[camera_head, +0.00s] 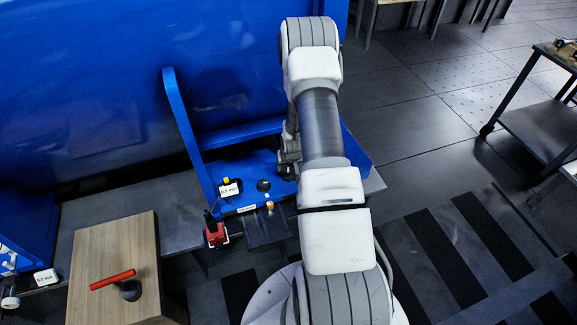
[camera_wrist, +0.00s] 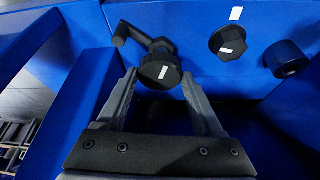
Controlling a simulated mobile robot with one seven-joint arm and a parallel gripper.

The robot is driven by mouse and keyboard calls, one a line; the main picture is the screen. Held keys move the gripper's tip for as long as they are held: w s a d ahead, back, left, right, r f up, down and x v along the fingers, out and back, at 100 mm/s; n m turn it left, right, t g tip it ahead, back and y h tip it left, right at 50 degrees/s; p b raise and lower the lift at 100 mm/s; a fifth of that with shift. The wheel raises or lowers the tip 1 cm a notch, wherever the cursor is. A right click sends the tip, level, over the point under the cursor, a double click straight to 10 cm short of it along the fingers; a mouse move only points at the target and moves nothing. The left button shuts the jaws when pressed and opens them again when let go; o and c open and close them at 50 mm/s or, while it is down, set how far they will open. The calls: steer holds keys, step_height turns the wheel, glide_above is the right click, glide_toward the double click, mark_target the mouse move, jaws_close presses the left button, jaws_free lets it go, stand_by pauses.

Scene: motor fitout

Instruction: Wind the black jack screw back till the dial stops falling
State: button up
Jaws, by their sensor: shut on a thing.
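The black jack screw (camera_wrist: 160,68) shows a hexagonal head with a white stripe in the wrist view. The fingers of my gripper (camera_wrist: 159,77) lie on either side of this head and are shut on it. A black cranked rod (camera_wrist: 135,36) shows just behind the head. In the head view my arm hides the fingertips and the screw. A small white display (camera_head: 229,190) with a yellow top stands on the blue motor foot; its digits are too small to read surely. Another white display (camera_head: 45,277) is at the far left.
A second black hex bolt (camera_wrist: 228,42) with a white stripe and a round black knob (camera_wrist: 286,58) are close on the right. A blue upright bar (camera_head: 190,140) rises beside the foot. A red-handled tool (camera_head: 115,281) stands on a wooden block (camera_head: 135,240). A red-and-black device (camera_head: 215,236) sits at the front.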

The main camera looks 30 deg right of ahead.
steer(key=shift+w+r, duration=0.1)
steer(key=shift+r, duration=0.05)
steer(key=o, duration=1.4)
steer(key=p+v, duration=0.5)
steer(key=v, duration=1.2)
steer(key=shift+s+r, duration=0.1)
steer(key=shift+s, duration=0.1)
